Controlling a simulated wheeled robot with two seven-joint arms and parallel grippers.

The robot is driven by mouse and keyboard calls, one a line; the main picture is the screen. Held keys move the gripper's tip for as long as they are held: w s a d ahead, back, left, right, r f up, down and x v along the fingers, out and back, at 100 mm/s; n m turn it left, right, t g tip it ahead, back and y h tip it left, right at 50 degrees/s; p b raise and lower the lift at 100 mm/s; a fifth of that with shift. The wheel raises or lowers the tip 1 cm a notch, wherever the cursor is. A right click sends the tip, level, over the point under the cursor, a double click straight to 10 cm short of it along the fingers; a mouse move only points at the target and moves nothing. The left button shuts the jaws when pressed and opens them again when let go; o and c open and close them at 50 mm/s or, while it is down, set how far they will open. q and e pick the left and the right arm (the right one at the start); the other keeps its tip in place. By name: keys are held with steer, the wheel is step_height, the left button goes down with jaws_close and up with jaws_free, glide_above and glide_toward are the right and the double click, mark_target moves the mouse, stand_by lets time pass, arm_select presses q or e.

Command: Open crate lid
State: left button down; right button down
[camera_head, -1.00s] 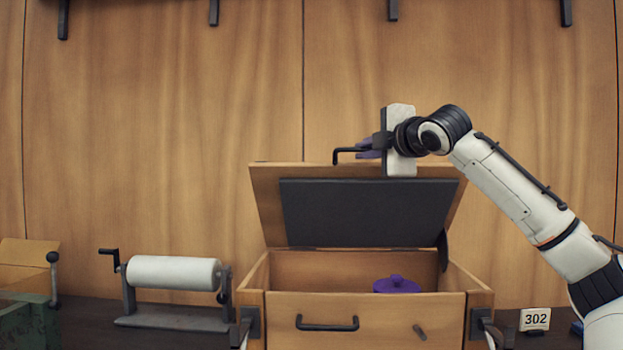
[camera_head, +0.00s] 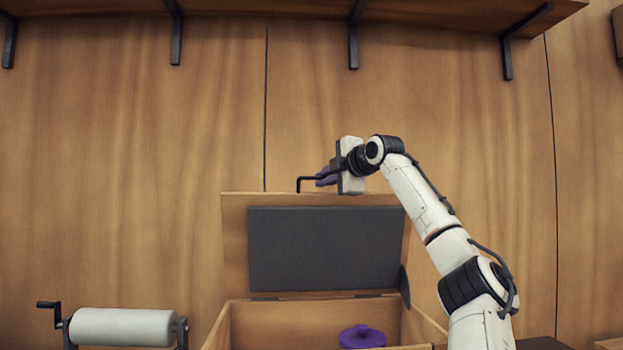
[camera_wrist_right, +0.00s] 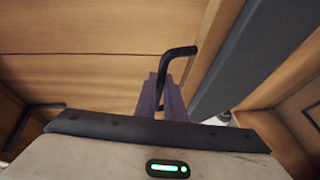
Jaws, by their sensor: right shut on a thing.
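The wooden crate (camera_head: 216,332) stands low in the head view with its lid (camera_head: 234,245) raised, close to upright. The lid's inner face carries a dark grey panel (camera_head: 322,250). A black bar handle (camera_head: 304,180) sticks up at the lid's top edge. My right gripper (camera_head: 326,177) is shut on this handle, its purple fingers around it. In the right wrist view the handle (camera_wrist_right: 178,52) rises between the purple fingers (camera_wrist_right: 161,98). A purple lidded pot (camera_head: 362,338) sits inside the crate. My left gripper does not show.
A white roll on a stand with a crank (camera_head: 122,327) stands left of the crate. A wooden wall (camera_head: 130,150) is behind, with a bracketed shelf (camera_head: 270,8) above.

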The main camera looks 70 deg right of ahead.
steer(key=shift+w+d, duration=0.1)
steer(key=shift+d, duration=0.2)
steer(key=c, duration=1.8)
jaws_free()
steer(key=shift+c, duration=0.2)
steer(key=shift+s+a+b, duration=0.35)
steer(key=b+v, duration=0.3)
steer(key=v, duration=0.6)
steer(key=shift+s+r, duration=0.15)
steer(key=shift+r, duration=0.25)
